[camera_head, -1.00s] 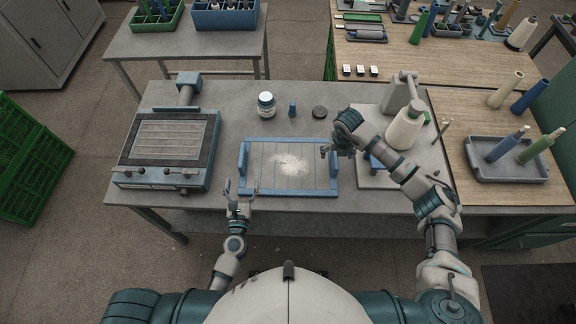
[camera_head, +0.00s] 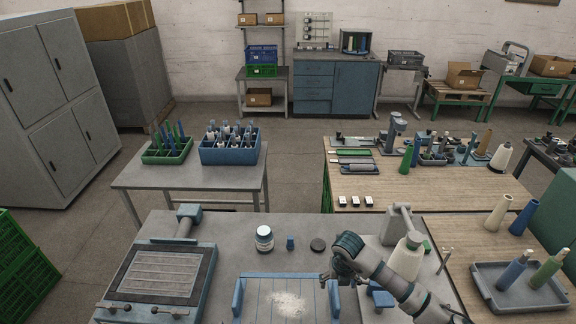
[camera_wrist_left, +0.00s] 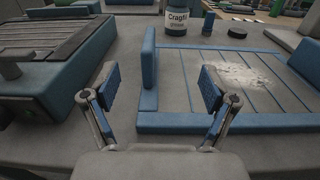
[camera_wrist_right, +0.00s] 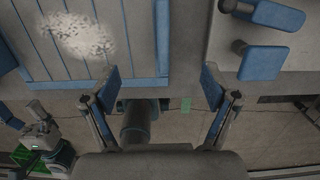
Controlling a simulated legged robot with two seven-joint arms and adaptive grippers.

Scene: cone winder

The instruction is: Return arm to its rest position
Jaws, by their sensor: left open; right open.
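My right arm reaches in from the lower right in the head view, and its gripper (camera_head: 327,278) hangs by the right end of a blue-framed tray (camera_head: 250,276). A patch of white powder (camera_head: 289,303) lies on the tray. In the right wrist view the right gripper (camera_wrist_right: 160,88) is open, with nothing between its fingers; the tray's corner (camera_wrist_right: 162,40) is ahead of it. My left gripper is outside the head view. In the left wrist view it (camera_wrist_left: 157,88) is open and empty, at the tray's left front corner.
A slatted blue-grey device (camera_head: 163,272) stands left of the tray. A labelled jar (camera_head: 264,238), a small blue piece (camera_head: 290,243) and a dark disc (camera_head: 317,245) lie behind it. A cream cone (camera_head: 406,258) stands beside my right arm. A tray (camera_head: 488,290) with cones is farther right.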

